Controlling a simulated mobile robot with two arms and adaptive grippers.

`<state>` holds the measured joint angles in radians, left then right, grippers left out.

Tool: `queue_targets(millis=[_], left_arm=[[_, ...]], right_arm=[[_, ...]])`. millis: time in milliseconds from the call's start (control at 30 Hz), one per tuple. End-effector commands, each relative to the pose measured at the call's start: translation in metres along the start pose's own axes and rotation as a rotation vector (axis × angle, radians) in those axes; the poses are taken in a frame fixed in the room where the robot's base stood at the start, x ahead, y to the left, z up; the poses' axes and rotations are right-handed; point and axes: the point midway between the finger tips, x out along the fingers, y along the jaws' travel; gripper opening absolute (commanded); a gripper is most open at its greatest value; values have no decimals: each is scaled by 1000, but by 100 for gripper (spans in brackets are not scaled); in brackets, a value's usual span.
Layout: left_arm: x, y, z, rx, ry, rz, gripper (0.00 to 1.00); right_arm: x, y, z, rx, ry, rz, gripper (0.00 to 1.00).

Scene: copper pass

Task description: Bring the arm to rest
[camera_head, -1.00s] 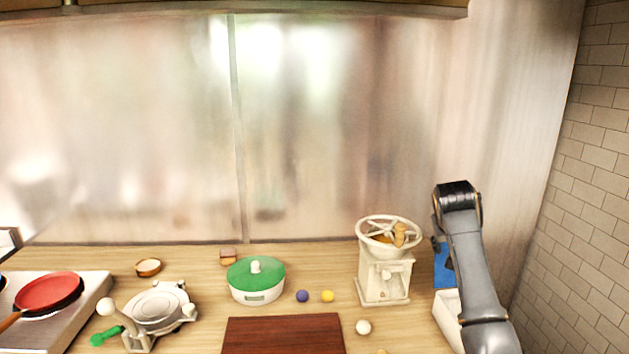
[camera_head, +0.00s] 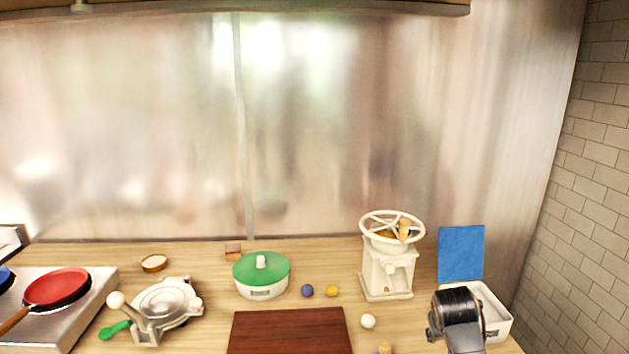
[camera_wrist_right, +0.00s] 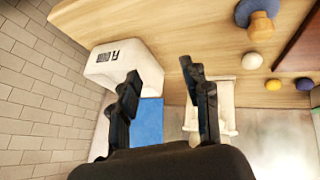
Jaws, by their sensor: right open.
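My right arm comes in at the lower right of the head view, with only a dark joint and part of a link showing. In the right wrist view my right gripper (camera_wrist_right: 160,95) is open, its two dark fingers apart with nothing between them. My left gripper is not in view.
On the counter stand the grinder (camera_head: 388,275), a green-lidded pot (camera_head: 261,277), a brown board (camera_head: 290,333), a round press (camera_head: 165,305) and small balls. A red pan (camera_head: 60,286) sits on the stove at left. A tiled wall (camera_head: 585,220) bounds the right.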

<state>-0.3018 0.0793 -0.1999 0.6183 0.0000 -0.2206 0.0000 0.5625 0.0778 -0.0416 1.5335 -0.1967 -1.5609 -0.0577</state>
Motion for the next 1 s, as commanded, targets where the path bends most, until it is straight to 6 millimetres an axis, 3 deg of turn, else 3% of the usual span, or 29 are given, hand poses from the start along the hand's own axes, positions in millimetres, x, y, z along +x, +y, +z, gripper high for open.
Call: queue_targets(millis=[33, 200, 433, 500, 700, 1000], left_arm=[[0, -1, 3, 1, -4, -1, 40], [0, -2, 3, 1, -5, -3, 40], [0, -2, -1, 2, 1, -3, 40], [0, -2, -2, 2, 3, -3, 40], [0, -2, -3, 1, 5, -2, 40], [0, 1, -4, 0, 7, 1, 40]], right_arm=[[7, -10, 33, -13, -18, -13, 47], [5, -40, 129, -46, -57, -72, 47], [-31, -73, 248, -79, -112, -170, 47], [-45, -78, 272, -85, -124, -194, 47], [-77, -89, 320, -94, -152, -248, 47], [-120, -97, 364, -98, -185, -310, 47]])
